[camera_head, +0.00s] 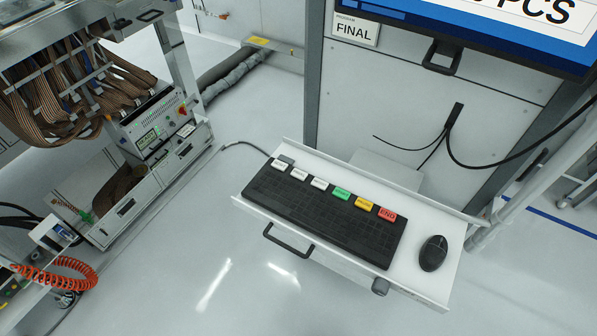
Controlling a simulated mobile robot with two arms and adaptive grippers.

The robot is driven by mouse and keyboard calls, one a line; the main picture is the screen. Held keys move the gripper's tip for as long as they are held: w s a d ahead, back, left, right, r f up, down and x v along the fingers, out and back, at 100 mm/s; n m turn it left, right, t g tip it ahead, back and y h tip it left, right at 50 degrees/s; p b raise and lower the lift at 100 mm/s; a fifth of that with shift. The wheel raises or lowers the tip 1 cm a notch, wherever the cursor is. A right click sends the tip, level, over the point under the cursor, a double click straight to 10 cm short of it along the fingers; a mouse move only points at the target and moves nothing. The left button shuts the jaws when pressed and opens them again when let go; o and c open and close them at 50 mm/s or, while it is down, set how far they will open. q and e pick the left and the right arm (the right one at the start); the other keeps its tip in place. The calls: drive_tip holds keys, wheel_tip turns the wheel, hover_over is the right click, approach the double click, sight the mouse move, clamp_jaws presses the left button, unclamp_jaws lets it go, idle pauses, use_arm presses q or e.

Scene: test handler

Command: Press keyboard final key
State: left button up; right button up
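A black keyboard (319,219) lies on a white pull-out shelf (437,280) right of the middle of the head view. A row of coloured, labelled keys runs along its far edge. From left to right they are several white keys, a green key (342,194), a yellow key (364,203) and a red key (387,213). The red key is at the right end and its label seems to read "END". The labels on the other keys are too small to read surely. A "FINAL" sign (354,30) is on the cabinet above. Neither of my grippers shows in this view.
A black mouse (433,253) lies right of the keyboard. The shelf has a black handle (287,242) at its front. A monitor (480,28) hangs above. A rack with brown cables (75,92) and an orange coiled hose (57,276) stand left. The floor in front is clear.

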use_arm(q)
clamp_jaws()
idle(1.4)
